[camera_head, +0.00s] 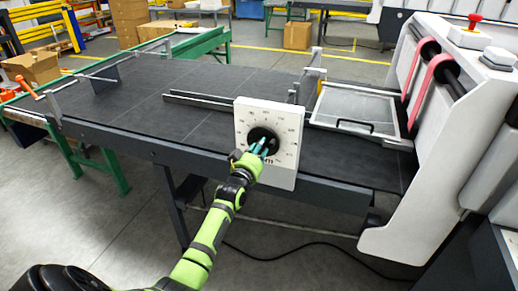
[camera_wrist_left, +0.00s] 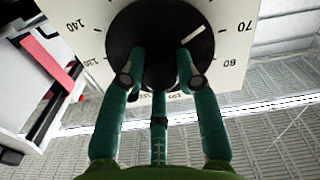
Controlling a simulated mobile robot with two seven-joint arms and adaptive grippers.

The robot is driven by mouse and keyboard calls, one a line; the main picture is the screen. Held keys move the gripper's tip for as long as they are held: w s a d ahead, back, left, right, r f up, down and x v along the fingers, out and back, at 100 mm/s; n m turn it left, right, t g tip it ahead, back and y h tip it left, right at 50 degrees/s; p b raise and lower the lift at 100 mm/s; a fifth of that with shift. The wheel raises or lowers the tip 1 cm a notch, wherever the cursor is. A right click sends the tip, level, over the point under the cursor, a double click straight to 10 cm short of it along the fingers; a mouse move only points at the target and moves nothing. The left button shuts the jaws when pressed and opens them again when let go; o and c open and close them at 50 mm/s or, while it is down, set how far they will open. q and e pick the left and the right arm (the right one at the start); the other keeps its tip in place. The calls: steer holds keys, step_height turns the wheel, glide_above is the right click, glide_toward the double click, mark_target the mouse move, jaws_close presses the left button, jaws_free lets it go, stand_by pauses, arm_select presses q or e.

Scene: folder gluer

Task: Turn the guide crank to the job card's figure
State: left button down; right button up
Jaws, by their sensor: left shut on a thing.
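The guide crank (camera_head: 257,135) is a black round hub on a white dial plate (camera_head: 283,176) at the table's front edge. My left gripper (camera_head: 263,147) reaches it from the front, and its teal fingers are shut on the crank. In the left wrist view, the fingers (camera_wrist_left: 160,68) close over the middle of the black hub (camera_wrist_left: 128,33). A white pointer mark (camera_wrist_left: 193,33) on the hub points toward the side of the 70; the exact reading cannot be told. Figures 140, 130, 80 and 70 show around it. I cannot make out a job card. My right gripper is out of view.
The dark table (camera_head: 180,80) spreads behind the dial, with a metal guide bar (camera_head: 200,101) on it. A clear-lidded frame (camera_head: 355,108) and the white machine (camera_head: 405,200) stand to the right. A cable (camera_head: 290,255) lies on the floor. Cardboard boxes (camera_head: 32,66) stand at the left.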

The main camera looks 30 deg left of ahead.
arm_select(q)
steer(key=shift+r+n, duration=0.2)
steer(key=shift+n, duration=0.1)
steer(key=c, duration=0.9)
jaws_free()
steer(key=shift+f, duration=0.1)
steer(key=v, duration=1.2)
steer(key=shift+w, duration=0.1)
